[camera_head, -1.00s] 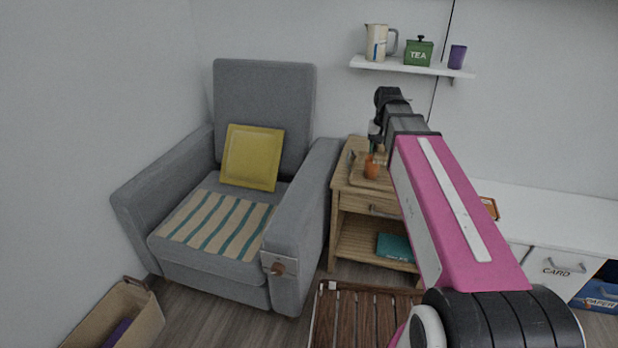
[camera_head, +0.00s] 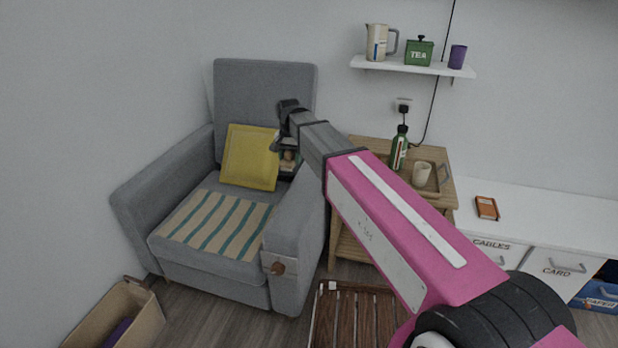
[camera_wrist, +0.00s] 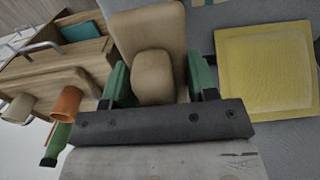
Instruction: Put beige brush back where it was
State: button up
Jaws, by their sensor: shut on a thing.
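The beige brush (camera_wrist: 150,28) fills the upper middle of the wrist view, between the green-sided fingers of my gripper (camera_wrist: 158,78). My gripper is shut on it. In the head view my gripper (camera_head: 288,160) is raised in front of the grey armchair (camera_head: 232,246), just right of the yellow cushion (camera_head: 248,157). Only a small tan part of the brush (camera_head: 289,157) shows there; the rest is hidden by the gripper and distance.
The wooden side table (camera_head: 442,200) holds a tray, a green bottle (camera_head: 400,147) and a beige mug (camera_head: 422,173). The wrist view also shows an orange cup (camera_wrist: 67,104). A striped cloth (camera_head: 215,224) lies on the chair seat. A wall shelf (camera_head: 413,68) hangs above the table.

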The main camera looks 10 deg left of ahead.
jog(key=shift+s+a+f, duration=0.1)
jog(key=shift+a, duration=0.45)
jog(key=shift+f, duration=0.2)
send_over(309, 176)
notch_tip(309, 176, down, 7)
jog(key=shift+a+r, duration=0.1)
jog(key=shift+r, duration=0.05)
jog(key=shift+f, duration=2)
jog(key=shift+f, duration=0.15)
jog(key=o, duration=0.9)
